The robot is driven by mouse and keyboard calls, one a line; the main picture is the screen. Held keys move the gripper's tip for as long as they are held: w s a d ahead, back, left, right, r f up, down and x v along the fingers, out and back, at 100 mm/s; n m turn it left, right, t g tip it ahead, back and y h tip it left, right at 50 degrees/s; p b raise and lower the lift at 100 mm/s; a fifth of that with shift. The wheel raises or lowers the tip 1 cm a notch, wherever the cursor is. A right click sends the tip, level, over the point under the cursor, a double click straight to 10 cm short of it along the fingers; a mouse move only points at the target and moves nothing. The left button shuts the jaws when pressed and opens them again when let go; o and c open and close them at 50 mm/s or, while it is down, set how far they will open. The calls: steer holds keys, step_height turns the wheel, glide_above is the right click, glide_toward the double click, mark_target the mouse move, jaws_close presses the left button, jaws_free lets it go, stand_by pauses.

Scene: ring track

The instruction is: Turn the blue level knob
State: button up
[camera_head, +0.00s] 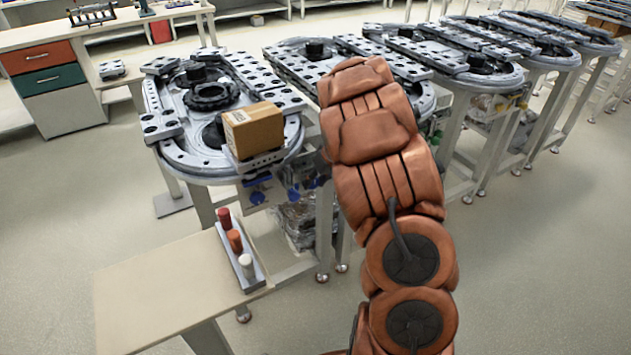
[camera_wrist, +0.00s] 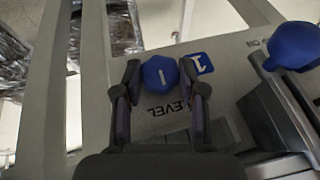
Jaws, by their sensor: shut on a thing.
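The blue level knob (camera_wrist: 160,74) shows in the wrist view, with a pale line on its face and the word LEVEL printed on the grey panel (camera_wrist: 225,85) beside it. My gripper (camera_wrist: 160,82) is at the knob, with one finger on each side, shut on it. In the head view my copper-coloured arm reaches toward the track, and its gripper end is hidden. Two small blue knobs (camera_head: 258,197) show below the near track table in the head view; I cannot tell which is the level one.
A second blue knob (camera_wrist: 294,46) stands close by on the right in the wrist view. The near ring track (camera_head: 190,165) carries a cardboard box (camera_head: 254,130). A wooden side table (camera_head: 165,300) holds a tray with red, orange and white pegs. Open floor lies at left.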

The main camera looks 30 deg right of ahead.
steer(key=shift+w+y+b, duration=0.15)
steer(key=shift+y+b, duration=0.15)
steer(key=shift+y, duration=0.1)
steer(key=y+b, duration=0.2)
steer(key=shift+d+f+m+t+y+b, duration=0.2)
steer(key=shift+m+t+y+b, duration=0.1)
steer(key=shift+t+y, duration=0.1)
steer(key=y+b, duration=0.2)
steer(key=y, duration=0.1)
steer(key=shift+d+f+m+t+b, duration=0.1)
steer(key=shift+d+m+t+b, duration=0.05)
steer(key=shift+m+t+b, duration=0.2)
steer(key=m+y+b, duration=0.1)
steer(key=y, duration=0.1)
steer(key=t+y+b, duration=0.1)
steer(key=y+b, duration=0.1)
steer(key=y, duration=0.1)
steer(key=shift+d+f+m, duration=0.1)
steer(key=shift+f+m, duration=0.25)
steer(key=shift+f, duration=0.05)
steer(key=shift+m+t+y+b, duration=0.35)
steer(key=shift+y+b, duration=0.2)
steer(key=shift+y, duration=0.25)
steer(key=shift+d+t+y+b, duration=0.1)
steer(key=shift+t+y+b, duration=0.2)
steer(key=shift+y+b, duration=0.6)
steer(key=b, duration=0.5)
steer(key=shift+r+m, duration=0.1)
steer(key=shift+m, duration=0.15)
